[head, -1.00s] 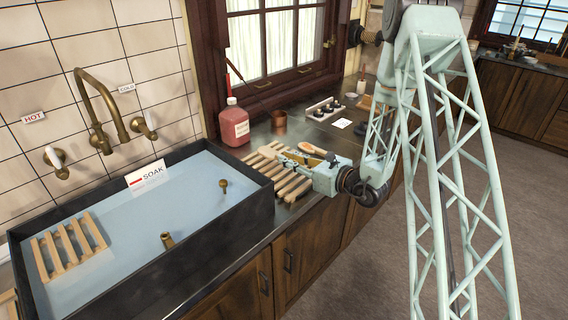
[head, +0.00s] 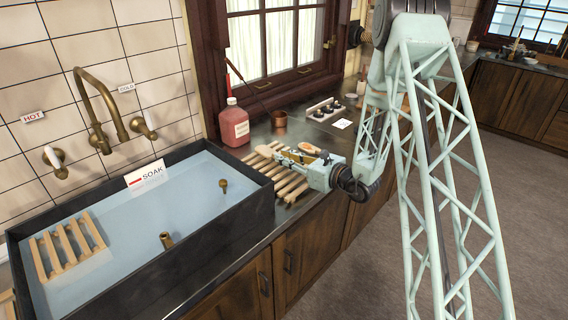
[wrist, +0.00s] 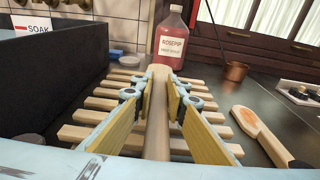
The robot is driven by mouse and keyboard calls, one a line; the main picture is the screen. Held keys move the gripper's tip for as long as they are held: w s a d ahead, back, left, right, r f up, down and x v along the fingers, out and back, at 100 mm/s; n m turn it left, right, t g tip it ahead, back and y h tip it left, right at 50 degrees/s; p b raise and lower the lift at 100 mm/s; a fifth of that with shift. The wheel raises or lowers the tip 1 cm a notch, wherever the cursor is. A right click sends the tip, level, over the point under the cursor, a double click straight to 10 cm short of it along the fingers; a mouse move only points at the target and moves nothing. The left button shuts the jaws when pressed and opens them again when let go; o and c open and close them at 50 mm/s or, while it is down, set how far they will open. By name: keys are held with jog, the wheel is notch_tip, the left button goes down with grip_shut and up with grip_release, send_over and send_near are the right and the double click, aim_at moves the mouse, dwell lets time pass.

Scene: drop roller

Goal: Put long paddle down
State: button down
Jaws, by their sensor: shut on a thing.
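A pale wooden paddle (wrist: 157,112) runs lengthwise between the two yellow-padded fingers of my gripper (wrist: 160,98), which is shut on it. Its rounded far end points toward the red bottle. In the head view my gripper (head: 292,158) is low over the slatted wooden rack (head: 286,183), beside the sink. The rack's slats (wrist: 83,132) also show beneath the paddle in the wrist view. I cannot tell whether the paddle touches the slats. A second, shorter-looking paddle (wrist: 258,131) with an orange patch lies to the right of my gripper.
A red bottle (head: 234,124) stands behind the rack, with a copper pot (head: 279,121) to its right. The dark sink (head: 228,215) with water is at the left. A small tray with dark knobs (head: 324,109) stands farther back on the counter.

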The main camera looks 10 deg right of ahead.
jog(key=shift+f, duration=1.05)
jog(key=shift+f+b, duration=0.2)
jog(key=shift+b, duration=0.15)
jog(key=c, duration=2.6)
grip_release()
jog(key=shift+o, duration=0.2)
jog(key=shift+r, duration=0.2)
jog(key=shift+p+v, duration=0.85)
jog(key=shift+v, duration=5.15)
